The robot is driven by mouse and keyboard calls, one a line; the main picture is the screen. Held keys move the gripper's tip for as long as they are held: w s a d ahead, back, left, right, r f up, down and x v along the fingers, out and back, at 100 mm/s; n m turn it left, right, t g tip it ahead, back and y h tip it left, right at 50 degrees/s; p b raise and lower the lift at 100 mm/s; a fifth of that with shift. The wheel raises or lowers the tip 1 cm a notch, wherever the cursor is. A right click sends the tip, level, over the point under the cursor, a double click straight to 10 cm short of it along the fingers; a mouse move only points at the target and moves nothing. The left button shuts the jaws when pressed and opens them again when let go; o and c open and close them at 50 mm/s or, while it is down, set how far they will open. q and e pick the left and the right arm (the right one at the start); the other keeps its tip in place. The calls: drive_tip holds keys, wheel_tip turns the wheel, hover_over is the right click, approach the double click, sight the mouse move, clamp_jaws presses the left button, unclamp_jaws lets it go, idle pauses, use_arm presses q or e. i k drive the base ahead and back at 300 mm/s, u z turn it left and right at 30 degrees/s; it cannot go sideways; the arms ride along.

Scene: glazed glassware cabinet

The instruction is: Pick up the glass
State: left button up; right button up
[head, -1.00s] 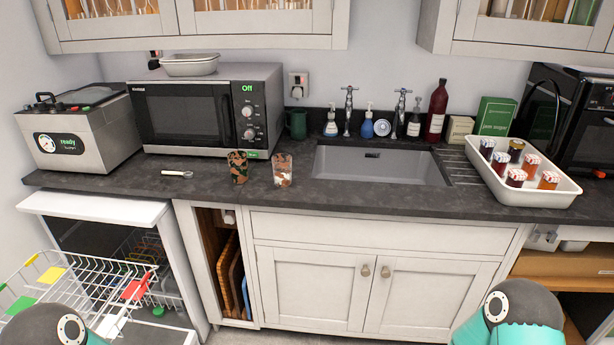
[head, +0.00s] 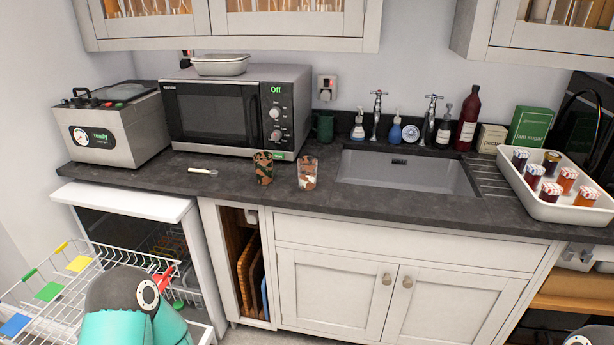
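Two tumblers stand upright on the dark worktop in front of the microwave. The left tumbler (head: 263,168) has a dark green, orange and black camouflage-like pattern. The right tumbler (head: 308,172) looks like clear glass, with a brown and whitish pattern showing on or through it. They stand close together with a small gap. More glasses show behind the wall cabinet panes (head: 290,6), cut off by the top edge. Neither gripper is in view. Only a teal and black link of my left arm shows at bottom left, and a sliver of my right arm at bottom right.
The microwave (head: 215,112) is behind the tumblers and the sink (head: 405,172) to their right. A small pale utensil (head: 203,171) lies left. A white tray of jars (head: 560,211) stands far right. The open dishwasher's wire rack (head: 75,285) juts out at lower left.

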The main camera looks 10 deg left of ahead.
sight(307, 174)
drive_tip(key=i, duration=0.9)
